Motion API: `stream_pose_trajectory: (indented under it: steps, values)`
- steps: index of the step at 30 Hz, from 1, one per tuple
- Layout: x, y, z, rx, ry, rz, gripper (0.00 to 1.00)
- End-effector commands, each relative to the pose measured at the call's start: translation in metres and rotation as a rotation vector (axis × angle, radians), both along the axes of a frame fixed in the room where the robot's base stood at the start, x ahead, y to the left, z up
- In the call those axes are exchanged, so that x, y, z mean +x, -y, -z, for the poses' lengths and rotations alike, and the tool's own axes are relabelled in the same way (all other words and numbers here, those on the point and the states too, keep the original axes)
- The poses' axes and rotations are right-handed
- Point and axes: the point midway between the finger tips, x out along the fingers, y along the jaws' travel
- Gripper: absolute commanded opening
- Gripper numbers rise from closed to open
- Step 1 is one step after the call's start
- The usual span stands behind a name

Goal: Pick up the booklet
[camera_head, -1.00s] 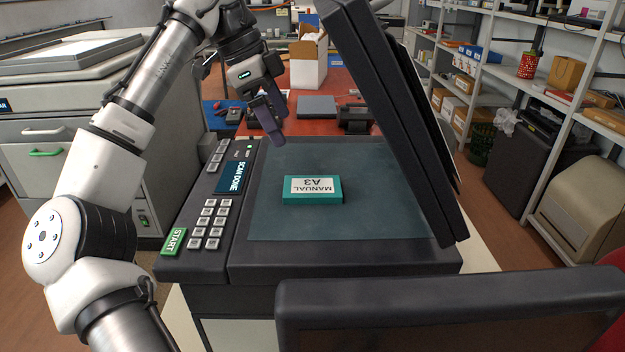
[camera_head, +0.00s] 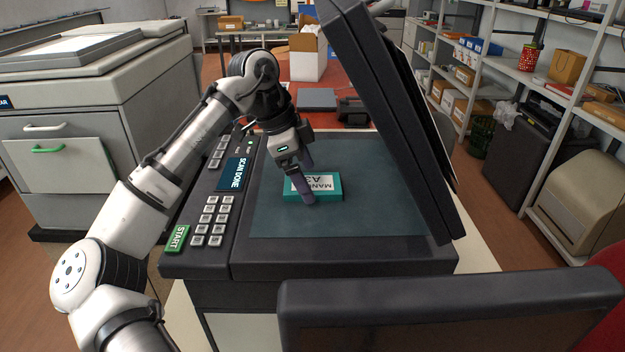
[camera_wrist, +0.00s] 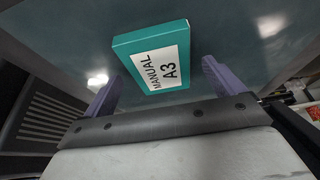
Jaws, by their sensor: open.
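The booklet (camera_head: 328,187) is a teal block with a white label reading "MANUAL A3". It lies flat on the scanner's dark green glass (camera_head: 380,205). My gripper (camera_head: 308,182) is over the left part of the booklet and hides some of its label. In the wrist view the booklet (camera_wrist: 152,58) lies ahead of and partly between the two purple fingers of my gripper (camera_wrist: 158,85). The fingers are spread apart and nothing is held. I cannot tell whether a fingertip touches the booklet.
The scanner's raised lid (camera_head: 395,120) slants over the right side of the glass. A keypad (camera_head: 212,220) and a "SCAN DONE" display (camera_head: 236,174) lie on the left. A dark chair back (camera_head: 450,300) stands in front. The glass around the booklet is clear.

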Motion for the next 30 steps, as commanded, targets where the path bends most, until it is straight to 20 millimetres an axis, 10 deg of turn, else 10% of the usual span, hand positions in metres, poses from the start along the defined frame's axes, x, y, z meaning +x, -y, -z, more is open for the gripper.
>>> stream_pose_trajectory:
  steps: [10, 21, 30]
  values:
    - [-0.0001, 0.0036, 0.0087, -0.001, 0.0, 0.0, 0.92]
    - [-0.0001, 0.0035, 0.0084, -0.001, 0.0, 0.0, 0.44]
    - [0.0002, 0.0038, 0.0039, 0.0, 0.001, 0.001, 0.4]
